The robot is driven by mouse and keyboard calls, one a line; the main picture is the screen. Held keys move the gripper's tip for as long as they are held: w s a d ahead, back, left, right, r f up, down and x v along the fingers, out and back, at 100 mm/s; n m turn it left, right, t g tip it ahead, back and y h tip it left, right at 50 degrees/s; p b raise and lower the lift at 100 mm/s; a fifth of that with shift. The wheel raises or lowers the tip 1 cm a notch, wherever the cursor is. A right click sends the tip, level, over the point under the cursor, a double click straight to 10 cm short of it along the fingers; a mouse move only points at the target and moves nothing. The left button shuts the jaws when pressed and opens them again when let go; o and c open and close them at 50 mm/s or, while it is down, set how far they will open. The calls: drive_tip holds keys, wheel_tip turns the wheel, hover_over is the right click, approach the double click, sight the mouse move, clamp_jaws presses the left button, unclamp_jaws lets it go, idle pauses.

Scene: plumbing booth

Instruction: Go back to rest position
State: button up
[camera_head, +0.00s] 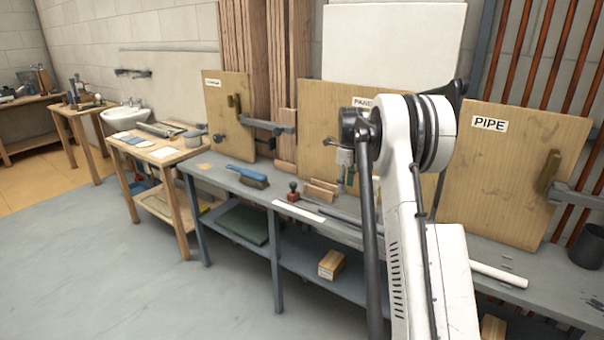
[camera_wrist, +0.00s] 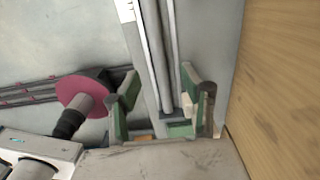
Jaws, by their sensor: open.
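My gripper (camera_wrist: 163,95) is open in the wrist view, with its two green-lined fingers apart and nothing held between them. Beyond the fingers, a long grey bar or pipe (camera_wrist: 157,40) runs along the grey surface; I cannot tell its distance from the fingertips. In the head view, my gripper (camera_head: 346,165) hangs in front of the middle wooden board (camera_head: 318,119), partly hidden by my white arm. The arm is raised and bent over the grey bench (camera_head: 232,179).
A wooden surface (camera_wrist: 282,80) stands close at the right in the wrist view. The PIPE board (camera_head: 500,190) is right of my arm. A blue brush (camera_head: 246,175), a red block with a black knob (camera_head: 293,193) and a white pipe (camera_head: 498,274) lie on the bench. The floor (camera_head: 110,270) at left is clear.

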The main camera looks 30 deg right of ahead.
drive_tip(key=s+a+r+n+t, duration=0.1)
drive_tip(key=s+a+r+n, duration=0.35)
drive_tip(key=a, duration=0.45)
drive_tip(key=s+a+r+n+t+h, duration=0.1)
drive_tip(key=s+a+r+n, duration=0.4)
drive_tip(key=a, duration=0.3)
drive_tip(key=s+a+r+n+t, duration=0.1)
drive_tip(key=s+a+r+n, duration=0.35)
drive_tip(key=a+r, duration=0.35)
drive_tip(key=s+a+f+n+t, duration=0.2)
drive_tip(key=s+a+f+n, duration=0.2)
drive_tip(key=s+a+n, duration=0.4)
drive_tip(key=s+a+f+n+t+y, duration=0.1)
drive_tip(key=s+a+f+n, duration=0.3)
drive_tip(key=s+a+n, duration=0.4)
drive_tip(key=s+a+t, duration=0.1)
drive_tip(key=s, duration=0.6)
drive_tip(key=shift+s+f+n, duration=0.2)
drive_tip(key=shift+n, duration=0.2)
